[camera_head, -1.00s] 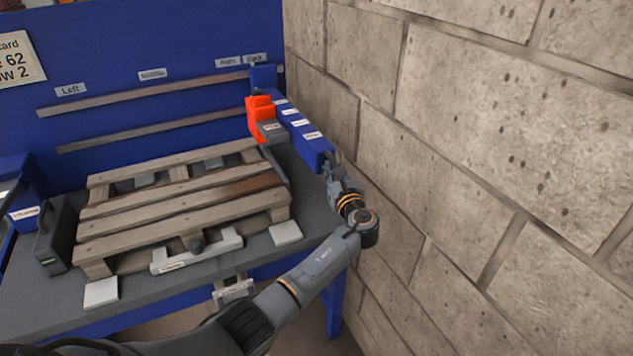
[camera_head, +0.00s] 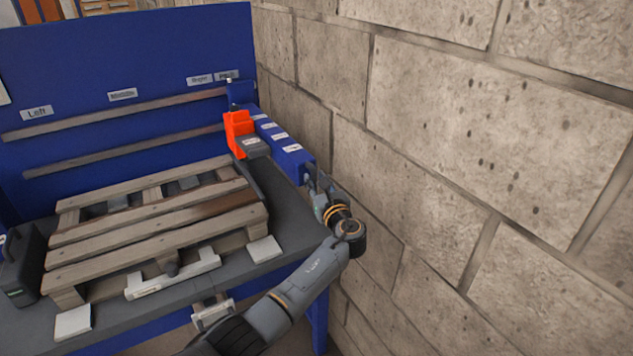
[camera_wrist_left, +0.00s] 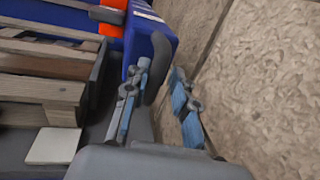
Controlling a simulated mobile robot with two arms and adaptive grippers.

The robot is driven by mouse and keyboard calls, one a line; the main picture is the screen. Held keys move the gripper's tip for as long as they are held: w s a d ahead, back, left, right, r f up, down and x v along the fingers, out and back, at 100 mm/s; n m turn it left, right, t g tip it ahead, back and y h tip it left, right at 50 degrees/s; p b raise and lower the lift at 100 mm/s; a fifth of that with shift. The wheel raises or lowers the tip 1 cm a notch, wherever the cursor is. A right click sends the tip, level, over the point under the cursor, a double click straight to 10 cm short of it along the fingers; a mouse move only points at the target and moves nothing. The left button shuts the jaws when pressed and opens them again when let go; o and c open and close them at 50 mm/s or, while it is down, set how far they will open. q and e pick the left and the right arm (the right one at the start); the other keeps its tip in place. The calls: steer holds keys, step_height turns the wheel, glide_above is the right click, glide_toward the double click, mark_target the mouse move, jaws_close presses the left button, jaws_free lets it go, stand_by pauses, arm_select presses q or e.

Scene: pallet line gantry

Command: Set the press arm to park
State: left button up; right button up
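The press arm (camera_head: 273,132) is a blue beam with several white labels and a red-orange head (camera_head: 238,132) on its left side. It extends from the back panel's right end toward me, along the wall. Its back end is close to the Right (camera_head: 199,79) and Park labels (camera_head: 226,74); small text is blurred. My left gripper (camera_head: 317,180) is at the beam's near end. In the left wrist view, its fingers (camera_wrist_left: 158,92) are apart, with a dark curved handle (camera_wrist_left: 160,62) between them and a gap toward the right finger. My right gripper is out of view.
A wooden pallet (camera_head: 150,222) lies on the grey table (camera_head: 290,212) left of the beam. A dark box (camera_head: 20,265) stands at the left. The block wall (camera_head: 450,150) is close on the right of my left arm, leaving little room there.

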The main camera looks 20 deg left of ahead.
arm_select(q)
steer(key=shift+a+r, duration=0.1)
steer(key=shift+r, duration=0.05)
steer(key=v, duration=1.2)
steer(key=shift+w, duration=0.1)
